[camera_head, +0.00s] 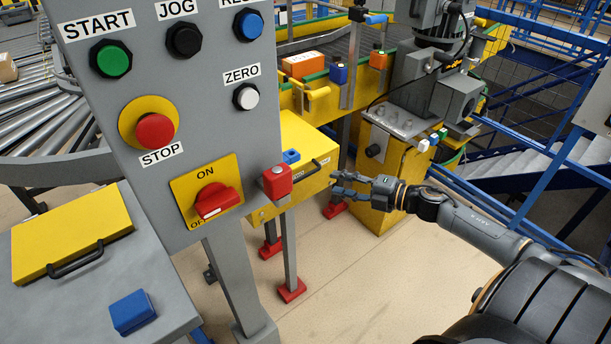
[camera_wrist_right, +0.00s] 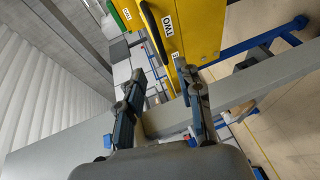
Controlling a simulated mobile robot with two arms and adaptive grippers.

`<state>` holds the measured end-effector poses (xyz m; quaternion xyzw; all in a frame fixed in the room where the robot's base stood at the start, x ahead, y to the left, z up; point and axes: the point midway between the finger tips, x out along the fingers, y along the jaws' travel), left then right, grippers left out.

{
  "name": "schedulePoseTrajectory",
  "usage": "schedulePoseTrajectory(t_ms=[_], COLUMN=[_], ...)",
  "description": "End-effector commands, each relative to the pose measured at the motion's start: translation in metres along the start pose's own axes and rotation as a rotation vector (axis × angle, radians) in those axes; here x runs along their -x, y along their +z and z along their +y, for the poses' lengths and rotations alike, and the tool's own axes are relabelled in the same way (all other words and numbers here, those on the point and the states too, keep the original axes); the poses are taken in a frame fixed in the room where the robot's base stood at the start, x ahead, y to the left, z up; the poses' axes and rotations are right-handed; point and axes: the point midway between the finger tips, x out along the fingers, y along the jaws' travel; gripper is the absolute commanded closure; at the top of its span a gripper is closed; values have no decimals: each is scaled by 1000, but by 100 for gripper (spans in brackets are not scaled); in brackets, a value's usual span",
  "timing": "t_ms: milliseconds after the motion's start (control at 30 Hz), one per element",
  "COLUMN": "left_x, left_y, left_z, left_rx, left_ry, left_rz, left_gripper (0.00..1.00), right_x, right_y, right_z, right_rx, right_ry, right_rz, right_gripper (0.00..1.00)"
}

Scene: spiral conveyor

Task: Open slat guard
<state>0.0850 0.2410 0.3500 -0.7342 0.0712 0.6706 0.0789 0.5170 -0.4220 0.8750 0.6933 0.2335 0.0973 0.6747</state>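A yellow guard box (camera_head: 292,152) with a dark bar handle (camera_head: 302,178) stands on grey legs right of the control panel. A small blue block (camera_head: 291,156) is on its top. My right gripper (camera_head: 350,186) is just right of this box, its fingers pointing left toward the handle side, apart from it. The right wrist view shows the two fingers (camera_wrist_right: 162,82) spread with nothing between them. Beyond them are a yellow panel (camera_wrist_right: 188,22) labelled TWO and a black handle (camera_wrist_right: 155,35). My left gripper is not in view. I cannot tell which yellow cover is the slat guard.
The grey control panel (camera_head: 225,120) stands close in front, with a red box (camera_head: 276,183) at its right edge. Another yellow lid (camera_head: 70,235) with a black handle lies on a grey cabinet at left. Blue rails (camera_head: 560,165) border the right.

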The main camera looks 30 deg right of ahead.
Motion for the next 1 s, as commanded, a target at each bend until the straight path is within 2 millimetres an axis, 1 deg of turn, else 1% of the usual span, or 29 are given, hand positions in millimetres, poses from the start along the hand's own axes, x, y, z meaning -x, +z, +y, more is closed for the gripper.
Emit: schedulePoseTrajectory(t_ms=[33, 400, 600, 800, 1000], left_x=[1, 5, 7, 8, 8], left_y=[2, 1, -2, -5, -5], left_z=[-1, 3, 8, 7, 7], left_rx=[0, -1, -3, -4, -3], left_ry=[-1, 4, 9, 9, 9], left_rz=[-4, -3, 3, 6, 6], left_gripper=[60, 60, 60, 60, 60], right_x=[-9, -71, -98, -109, -110], right_y=[1, 2, 2, 1, 1], right_z=[2, 2, 1, 0, 0], right_rx=[0, -3, -4, -3, -3], right_ry=[6, 5, 4, 2, 0], right_rz=[-1, -4, -4, -4, -3], right_gripper=[64, 64, 64, 64, 64])
